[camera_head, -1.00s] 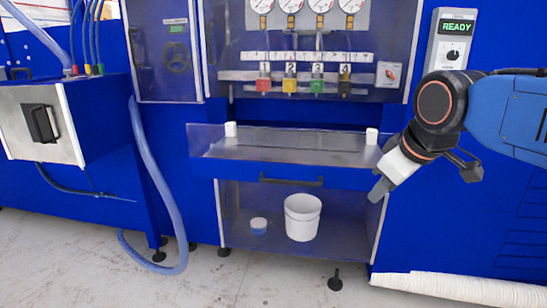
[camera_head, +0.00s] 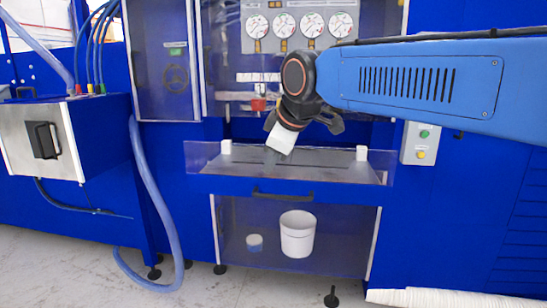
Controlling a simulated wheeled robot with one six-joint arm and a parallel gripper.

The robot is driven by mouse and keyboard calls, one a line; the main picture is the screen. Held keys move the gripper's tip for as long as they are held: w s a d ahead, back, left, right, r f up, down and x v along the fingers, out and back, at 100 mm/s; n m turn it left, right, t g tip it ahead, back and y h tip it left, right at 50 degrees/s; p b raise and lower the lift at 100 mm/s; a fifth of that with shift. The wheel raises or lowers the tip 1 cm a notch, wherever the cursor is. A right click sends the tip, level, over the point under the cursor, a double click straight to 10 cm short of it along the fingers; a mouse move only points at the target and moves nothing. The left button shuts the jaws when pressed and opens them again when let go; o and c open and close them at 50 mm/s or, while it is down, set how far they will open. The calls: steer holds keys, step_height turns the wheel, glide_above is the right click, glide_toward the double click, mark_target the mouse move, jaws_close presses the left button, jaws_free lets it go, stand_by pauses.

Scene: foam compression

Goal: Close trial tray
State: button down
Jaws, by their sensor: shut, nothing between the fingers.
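The trial tray (camera_head: 345,172) is a shallow grey-metal tray with a blue front, clear side panels and a dark handle (camera_head: 283,196). It sticks out from the blue machine at mid height. Two white blocks (camera_head: 362,152) stand at its back corners. My gripper (camera_head: 271,160) is over the left-middle part of the tray, pointing down, above and behind the handle. Its fingers are small and dark here and look shut and empty. I cannot tell whether the fingertips touch the tray.
Below the tray a clear-fronted compartment holds a white bucket (camera_head: 298,234) and a small blue-and-white tub (camera_head: 254,242). Gauges (camera_head: 284,25) sit above. A box with green and yellow buttons (camera_head: 421,142) is at the right. A blue hose (camera_head: 150,205) hangs at the left.

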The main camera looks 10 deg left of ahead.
mark_target(262, 179)
steer(key=w+f, duration=0.1)
steer(key=w+a+f, duration=0.1)
steer(key=w+f, duration=0.1)
steer(key=w+a+f, duration=0.1)
steer(key=w, duration=0.1)
steer(key=shift+w+f, duration=0.25)
steer(key=shift+f, duration=0.05)
steer(key=shift+w+d, duration=0.1)
steer(key=shift+w, duration=0.55)
